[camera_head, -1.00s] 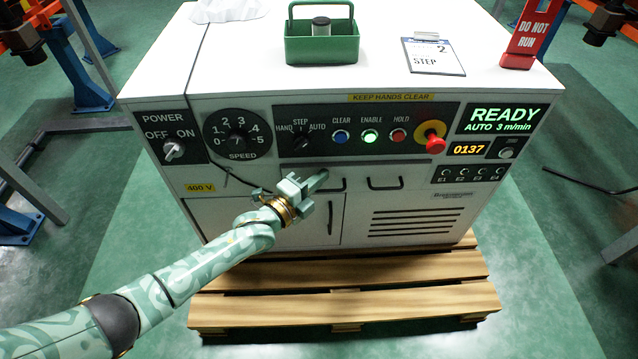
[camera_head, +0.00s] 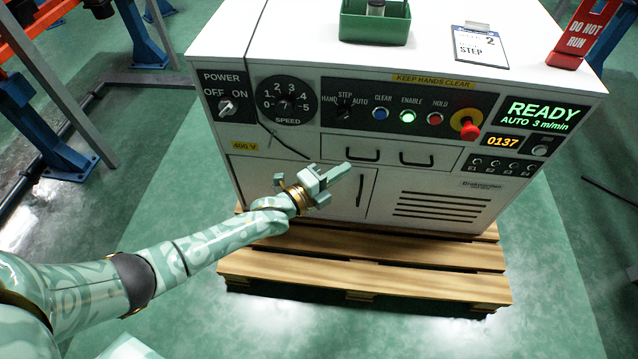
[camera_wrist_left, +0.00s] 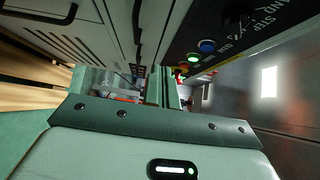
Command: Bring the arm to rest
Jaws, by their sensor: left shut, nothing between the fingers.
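My left gripper (camera_head: 339,173) is shut and empty. In the head view it hangs in front of the white control cabinet (camera_head: 300,180), below the control panel and near the drawer handle (camera_head: 362,156). Whether it touches the front cannot be told. In the left wrist view the shut left gripper (camera_wrist_left: 150,85) points along the cabinet front, with the panel at the right. The panel reads READY, AUTO 3 m/min. My right gripper is not in view.
The cabinet stands on a wooden pallet (camera_head: 360,280). On its top are a green tray (camera_head: 375,28), a STEP card (camera_head: 480,46) and a red DO NOT RUN sign (camera_head: 586,32). Orange and blue racks (camera_head: 40,120) stand at the left. The floor before the pallet is clear.

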